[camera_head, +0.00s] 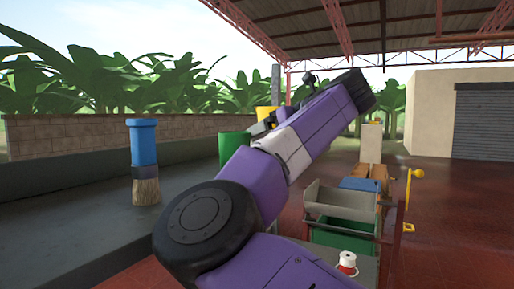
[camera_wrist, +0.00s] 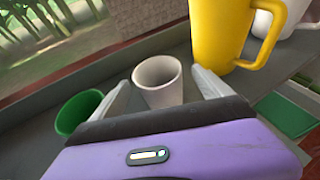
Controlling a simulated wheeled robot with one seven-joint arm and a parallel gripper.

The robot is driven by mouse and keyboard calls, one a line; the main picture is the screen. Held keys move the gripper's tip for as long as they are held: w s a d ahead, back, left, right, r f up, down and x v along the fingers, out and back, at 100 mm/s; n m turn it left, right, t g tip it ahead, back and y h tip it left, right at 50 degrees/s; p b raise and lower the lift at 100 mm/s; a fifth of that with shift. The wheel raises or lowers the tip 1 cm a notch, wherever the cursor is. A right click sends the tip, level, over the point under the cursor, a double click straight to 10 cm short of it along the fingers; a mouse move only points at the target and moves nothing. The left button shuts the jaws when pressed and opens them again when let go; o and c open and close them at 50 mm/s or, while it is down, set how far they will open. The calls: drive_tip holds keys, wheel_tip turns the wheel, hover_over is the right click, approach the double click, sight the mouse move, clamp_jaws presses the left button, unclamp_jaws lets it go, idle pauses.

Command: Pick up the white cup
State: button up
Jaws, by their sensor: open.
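The white cup (camera_wrist: 157,88) stands upright on the grey ledge in the wrist view, its open mouth toward me. My gripper (camera_wrist: 160,77) is open, with one pale finger on the left of the cup and the other on its right. The cup is between the fingers, with a small gap on each side; its lower part is close to the dark edge of my gripper. In the head view my purple arm reaches across the middle and hides the white cup.
A yellow mug (camera_wrist: 216,35) stands close by my right finger, with a white mug (camera_wrist: 300,18) beyond it. A green cup (camera_wrist: 76,113) is left of my gripper. A blue-handled brush (camera_head: 144,150) stands farther left on the ledge. A cart with trays (camera_head: 340,203) is at right.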

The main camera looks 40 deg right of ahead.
drive_tip(key=shift+f+p+x, duration=0.15)
drive_tip(key=shift+p+x, duration=0.3)
drive_tip(key=shift+x, duration=1.1)
drive_tip(key=shift+f+p+x, duration=0.15)
drive_tip(key=shift+p+x, duration=0.25)
drive_tip(key=shift+x, duration=1.2)
drive_tip(key=shift+s+a, duration=0.15)
drive_tip(key=c, duration=1.3)
drive_tip(key=shift+c, duration=0.5)
drive_tip(key=shift+r, duration=0.15)
